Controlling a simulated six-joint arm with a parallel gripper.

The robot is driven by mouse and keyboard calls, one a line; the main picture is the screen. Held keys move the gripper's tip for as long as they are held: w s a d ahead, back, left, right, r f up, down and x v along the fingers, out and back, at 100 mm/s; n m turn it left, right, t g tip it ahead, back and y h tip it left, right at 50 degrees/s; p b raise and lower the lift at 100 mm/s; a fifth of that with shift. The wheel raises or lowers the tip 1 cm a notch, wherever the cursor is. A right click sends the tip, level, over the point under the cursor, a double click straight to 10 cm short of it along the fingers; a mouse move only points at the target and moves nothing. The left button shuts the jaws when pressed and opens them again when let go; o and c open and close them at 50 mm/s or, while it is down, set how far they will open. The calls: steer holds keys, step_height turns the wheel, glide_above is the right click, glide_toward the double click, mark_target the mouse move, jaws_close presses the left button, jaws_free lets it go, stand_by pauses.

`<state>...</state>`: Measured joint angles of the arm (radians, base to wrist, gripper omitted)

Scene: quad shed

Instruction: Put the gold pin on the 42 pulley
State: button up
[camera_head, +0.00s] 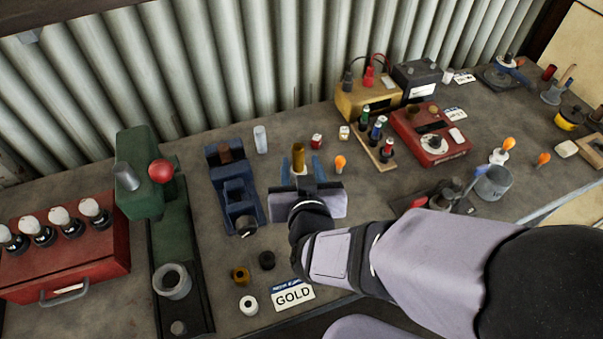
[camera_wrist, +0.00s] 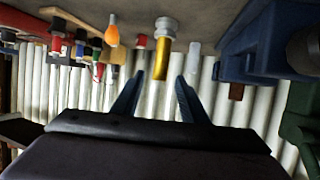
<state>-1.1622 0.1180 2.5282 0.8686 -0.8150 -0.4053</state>
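The gold pin (camera_head: 299,154) stands upright on the bench in the head view, just beyond my gripper. In the wrist view, where the bench is at the top, the gold pin (camera_wrist: 161,62) has a pale, wider part at its bench end. My gripper (camera_head: 301,168) is open with two blue fingers. In the wrist view my gripper (camera_wrist: 161,76) has the pin's free end lined up between its fingertips, with a gap on each side. I cannot read a 42 on anything, so I cannot tell which thing is the 42 pulley.
A blue vise-like block (camera_head: 232,190) and a green press with a red knob (camera_head: 161,171) stand left. An orange-topped item (camera_head: 340,163) and a pale cylinder (camera_head: 260,139) stand near the pin. Small rings, including a gold one (camera_head: 240,274), lie by a GOLD card (camera_head: 293,295).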

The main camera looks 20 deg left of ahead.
steer(key=shift+s+d+r+b, duration=0.15)
steer(key=shift+s+d+b, duration=0.15)
steer(key=shift+s+b, duration=0.2)
stand_by(0.4)
